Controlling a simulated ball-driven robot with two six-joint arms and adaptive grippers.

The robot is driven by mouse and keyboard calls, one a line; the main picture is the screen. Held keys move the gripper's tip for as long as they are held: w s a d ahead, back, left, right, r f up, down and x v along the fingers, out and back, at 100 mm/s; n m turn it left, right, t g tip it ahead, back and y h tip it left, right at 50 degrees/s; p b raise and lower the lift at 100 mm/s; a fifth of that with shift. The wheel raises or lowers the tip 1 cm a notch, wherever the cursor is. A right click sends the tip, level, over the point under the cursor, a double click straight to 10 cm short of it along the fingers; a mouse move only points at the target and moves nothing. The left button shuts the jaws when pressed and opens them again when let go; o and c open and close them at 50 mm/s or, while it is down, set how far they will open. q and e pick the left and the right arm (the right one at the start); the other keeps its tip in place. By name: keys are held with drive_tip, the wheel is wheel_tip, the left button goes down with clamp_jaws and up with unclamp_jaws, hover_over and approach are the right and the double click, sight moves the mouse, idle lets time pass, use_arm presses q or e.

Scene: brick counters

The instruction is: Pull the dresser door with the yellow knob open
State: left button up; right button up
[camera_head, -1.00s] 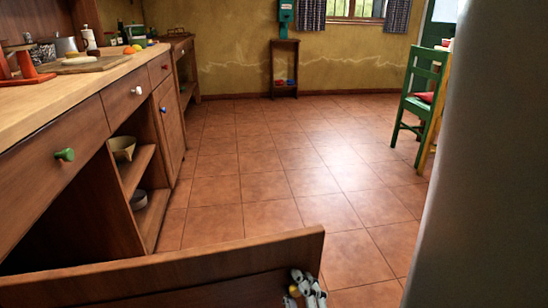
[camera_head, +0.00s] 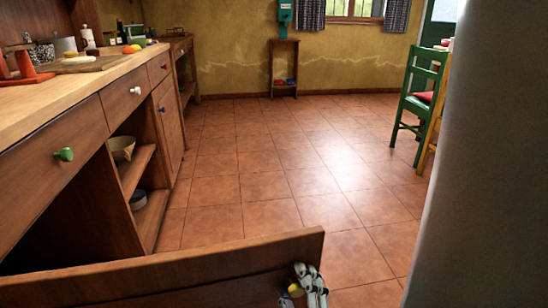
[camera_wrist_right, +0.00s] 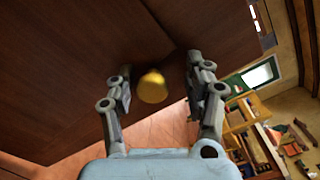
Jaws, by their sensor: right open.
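The dresser door (camera_head: 190,276) is a brown wooden panel. It stands swung out from the dresser, across the bottom of the head view, with its free end at the right. Its yellow knob (camera_head: 294,289) shows near that end, partly covered by my right gripper (camera_head: 305,285). In the right wrist view, the round yellow knob (camera_wrist_right: 152,88) sits between the spread fingers of my right gripper (camera_wrist_right: 158,78), with gaps on both sides. The right gripper is open and not clamped on the knob. My left gripper is not in view.
The dresser has a drawer with a green knob (camera_head: 64,154) and open shelves holding a bowl (camera_head: 122,148). The tiled floor (camera_head: 270,180) beyond the door is clear. A green chair (camera_head: 418,98) stands at the back right.

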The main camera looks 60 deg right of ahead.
sight(294, 243)
wheel_tip(294, 243, up, 9)
idle(0.3)
idle(0.5)
